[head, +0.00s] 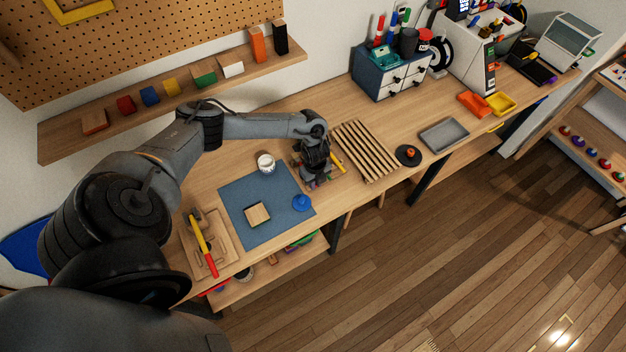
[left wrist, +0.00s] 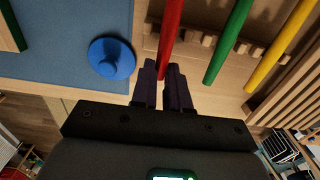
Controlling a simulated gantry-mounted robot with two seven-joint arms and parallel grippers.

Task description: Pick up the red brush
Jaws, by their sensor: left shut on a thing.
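The red brush (left wrist: 172,25) shows in the left wrist view as a red handle running down between my left fingers. My left gripper (left wrist: 163,82) is shut on this handle near its lower end. In the head view my left gripper (head: 317,180) is low over the table, just right of the blue mat, and hides the red brush. A green handle (left wrist: 228,45) and a yellow handle (left wrist: 282,45) lie to the right of the red one in the wrist view, across a notched wooden holder (left wrist: 200,38). My right gripper is not in view.
A blue mat (head: 243,215) holds a blue round knob (head: 301,203) and a wooden block (head: 257,214). A white jar (head: 266,163) stands at its back edge. A slatted wooden rack (head: 364,150) is close on the right. A wall shelf (head: 150,108) runs behind my arm.

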